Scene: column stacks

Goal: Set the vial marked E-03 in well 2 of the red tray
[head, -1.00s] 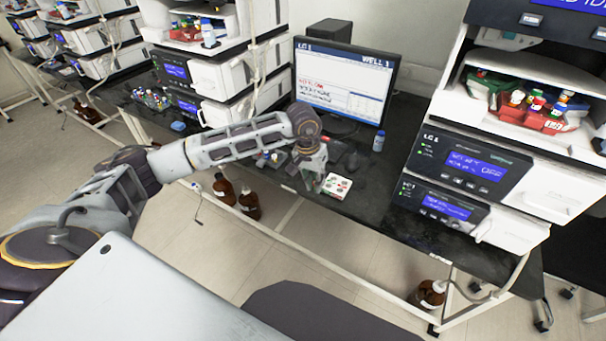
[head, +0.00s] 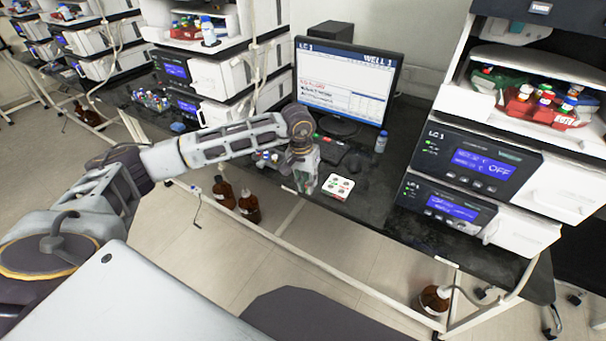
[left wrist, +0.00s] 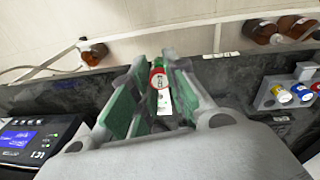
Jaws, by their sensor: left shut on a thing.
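My left gripper (head: 303,182) is low over the front of the black bench, left of a small white holder. In the left wrist view the gripper (left wrist: 150,95) is shut on a red-capped vial (left wrist: 157,76) between its green pads. The cap's marking and the white label are too small to read. The red tray (head: 525,112) sits inside the open bay of the right-hand instrument stack, with several capped vials in it. Its well numbers cannot be read. My right gripper is not in view.
A grey rack (left wrist: 270,98) with several vials is near the gripper. A monitor (head: 345,85), a keyboard (head: 329,149) and a blue-capped bottle (head: 381,142) stand behind. A green tray (head: 490,82) adjoins the red one.

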